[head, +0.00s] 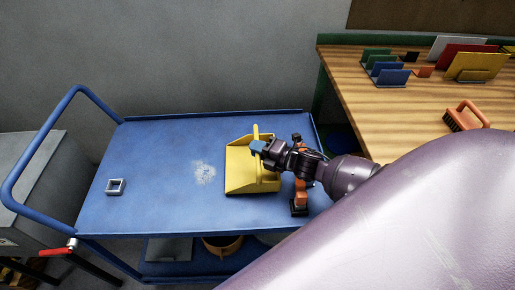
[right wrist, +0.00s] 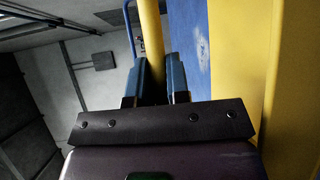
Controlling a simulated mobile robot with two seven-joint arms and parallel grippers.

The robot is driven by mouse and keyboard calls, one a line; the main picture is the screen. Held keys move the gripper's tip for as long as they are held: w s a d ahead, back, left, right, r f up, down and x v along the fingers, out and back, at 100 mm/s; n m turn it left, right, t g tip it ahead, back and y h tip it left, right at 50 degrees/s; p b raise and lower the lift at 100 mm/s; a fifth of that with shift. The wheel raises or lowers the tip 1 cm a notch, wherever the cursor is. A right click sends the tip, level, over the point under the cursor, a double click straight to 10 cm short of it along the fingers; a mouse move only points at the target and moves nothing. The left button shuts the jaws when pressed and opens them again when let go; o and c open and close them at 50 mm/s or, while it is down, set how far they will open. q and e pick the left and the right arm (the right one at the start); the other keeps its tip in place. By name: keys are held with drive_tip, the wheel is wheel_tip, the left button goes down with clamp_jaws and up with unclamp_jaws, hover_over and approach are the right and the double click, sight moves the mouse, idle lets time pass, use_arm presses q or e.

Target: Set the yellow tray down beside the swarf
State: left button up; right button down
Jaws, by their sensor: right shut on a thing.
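The yellow tray (head: 240,177), shaped like a dustpan with an upright handle, is over the right half of the blue cart top, just right of the swarf. I cannot tell whether it touches the cart top. The swarf (head: 203,173) is a pale, speckled patch on the cart, apart from the tray in the head view; it also shows in the right wrist view (right wrist: 203,48). My right gripper (head: 258,147) is shut on the tray's handle, which stands between its fingers in the right wrist view (right wrist: 152,75). My left gripper is out of view.
A grey square ring (head: 115,187) lies on the left of the blue cart (head: 150,150). A wooden bench (head: 365,105) at right holds a brush (head: 467,116) and colored holders. The cart's middle left is clear.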

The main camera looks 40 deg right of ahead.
drive_tip(key=shift+f, duration=0.15)
drive_tip(key=shift+f+b, duration=0.45)
idle(0.4)
drive_tip(key=c, duration=1)
unclamp_jaws()
